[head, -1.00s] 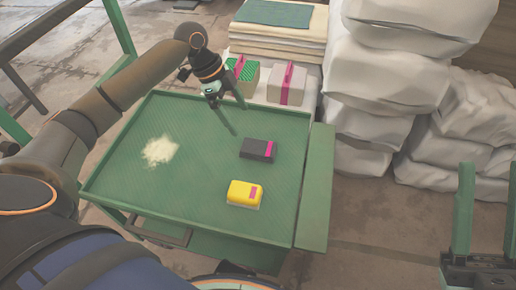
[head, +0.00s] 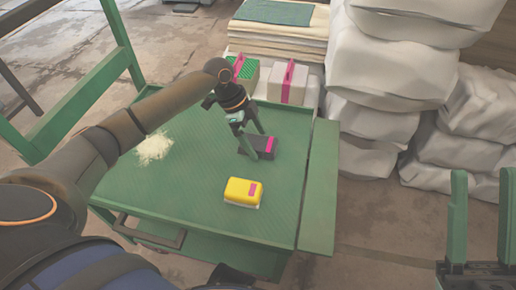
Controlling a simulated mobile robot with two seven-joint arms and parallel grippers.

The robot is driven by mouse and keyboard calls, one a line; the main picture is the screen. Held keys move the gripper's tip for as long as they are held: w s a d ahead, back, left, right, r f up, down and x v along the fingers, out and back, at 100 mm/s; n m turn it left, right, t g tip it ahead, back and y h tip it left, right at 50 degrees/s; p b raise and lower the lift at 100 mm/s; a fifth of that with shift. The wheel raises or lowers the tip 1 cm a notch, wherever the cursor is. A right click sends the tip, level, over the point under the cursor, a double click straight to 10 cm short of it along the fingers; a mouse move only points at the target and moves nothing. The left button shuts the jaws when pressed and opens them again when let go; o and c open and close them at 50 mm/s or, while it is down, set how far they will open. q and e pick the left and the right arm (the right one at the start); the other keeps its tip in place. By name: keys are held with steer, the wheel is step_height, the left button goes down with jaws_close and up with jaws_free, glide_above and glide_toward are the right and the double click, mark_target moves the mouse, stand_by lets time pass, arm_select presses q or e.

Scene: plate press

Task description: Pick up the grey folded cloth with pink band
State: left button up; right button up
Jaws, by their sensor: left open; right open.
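A dark grey folded block with a pink band (head: 264,151), the likely grey cloth, lies on the green tray table (head: 200,200), right of the middle. My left gripper (head: 254,143) is open and points down at this block. Its fingers overlap the block's left and upper part in the picture; I cannot tell whether they touch it. A lighter grey block with a pink band (head: 295,84) stands behind the tray. My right gripper (head: 482,212) is open and empty at the lower right, away from the tray.
A pale powder heap (head: 154,147) is on the tray's left. A green-topped block (head: 243,72) stands behind. White sacks (head: 385,60) are piled at the right.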

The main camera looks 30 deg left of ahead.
stand_by(0.4)
arm_select(q)
steer(key=shift+f+p, duration=0.2)
steer(key=shift+p, duration=0.3)
steer(key=c, duration=1.2)
steer(key=shift+c, duration=0.2)
